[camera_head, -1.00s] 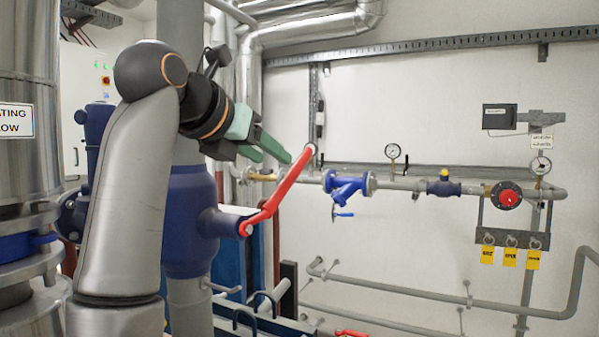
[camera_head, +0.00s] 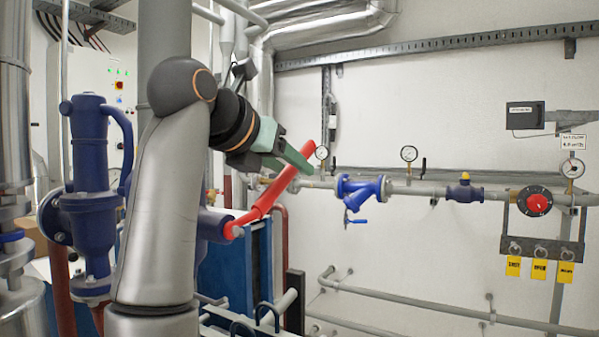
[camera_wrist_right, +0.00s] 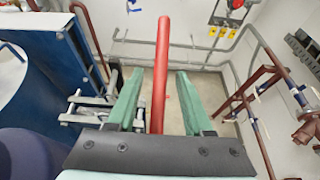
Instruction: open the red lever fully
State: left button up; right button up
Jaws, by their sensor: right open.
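The red lever (camera_head: 262,207) rises at a slant, up and to the right, from its pivot on the blue valve body (camera_head: 212,226). My right gripper (camera_head: 292,158) is at the lever's upper part in the head view, with its green fingers overlapping it. In the right wrist view, the lever (camera_wrist_right: 161,62) runs between the two open fingers of the gripper (camera_wrist_right: 160,76). Gaps show on both sides there, so the jaws are not closed on it. My arm hides part of the valve body. My left gripper is not in view.
A blue strainer (camera_head: 362,188) and pressure gauges (camera_head: 409,153) sit on the wall pipe to the right. A blue valve (camera_head: 92,185) stands to the left of my arm. A blue panel (camera_head: 225,270) lies below the lever. Open space lies between lever and wall.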

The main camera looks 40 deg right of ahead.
jog(key=shift+w+d+f, duration=0.1)
jog(key=shift+d+f, duration=0.05)
jog(key=shift+d, duration=0.2)
jog(key=shift+a, duration=0.1)
jog(key=shift+c, duration=0.7)
grip_shut()
dwell(0.5)
